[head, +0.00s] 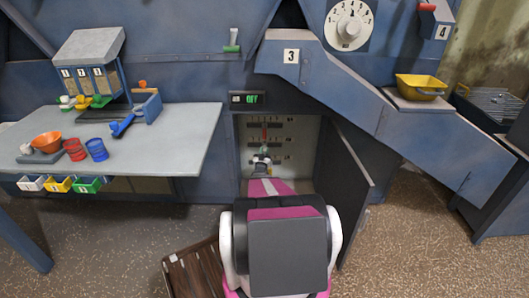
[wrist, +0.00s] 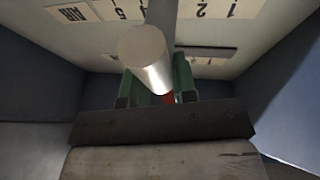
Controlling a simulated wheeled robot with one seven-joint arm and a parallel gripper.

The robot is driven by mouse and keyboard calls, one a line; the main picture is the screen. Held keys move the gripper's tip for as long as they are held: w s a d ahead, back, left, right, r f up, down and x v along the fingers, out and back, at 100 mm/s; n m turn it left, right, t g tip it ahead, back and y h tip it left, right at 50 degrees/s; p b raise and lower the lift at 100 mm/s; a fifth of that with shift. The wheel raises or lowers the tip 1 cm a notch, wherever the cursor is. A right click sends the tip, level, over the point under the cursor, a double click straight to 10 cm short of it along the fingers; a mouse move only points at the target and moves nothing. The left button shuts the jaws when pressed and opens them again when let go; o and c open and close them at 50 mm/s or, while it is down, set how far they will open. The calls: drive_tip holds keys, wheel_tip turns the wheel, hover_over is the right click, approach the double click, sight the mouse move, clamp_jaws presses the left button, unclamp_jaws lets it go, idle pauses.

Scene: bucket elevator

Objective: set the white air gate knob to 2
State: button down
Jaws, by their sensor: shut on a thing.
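The white air gate knob (wrist: 143,48) shows in the wrist view as a pale cylinder seen nearly end-on. My gripper (wrist: 158,88) is shut on it, with a green finger on each side. Behind the knob is a strip of scale (wrist: 215,9), upside down in this view, with AIR, 5, 2 and 1 legible. The knob and the grey bar above it cover the part between 5 and 2, so the exact setting cannot be read. In the head view my gripper (head: 262,160) is inside the open cabinet, at its lower scale; the white knob is not clear there.
The cabinet door (head: 346,180) stands open on the right, close to my arm. Side walls hem in the gripper. Something red (wrist: 168,98) shows between the fingers. A red knob (head: 264,134) sits higher in the cabinet. A table (head: 185,135) stands left; a brown crate (head: 190,272) lies on the floor.

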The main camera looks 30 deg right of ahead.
drive_tip(key=w+a, duration=0.1)
drive_tip(key=a, duration=0.2)
drive_tip(key=shift+w, duration=0.4)
drive_tip(key=c, duration=0.9)
unclamp_jaws()
drive_tip(key=shift+s, duration=0.1)
drive_tip(key=v, duration=1)
drive_tip(key=shift+s+a+f, duration=0.15)
drive_tip(key=shift+s+a, duration=0.1)
drive_tip(key=shift+s, duration=0.1)
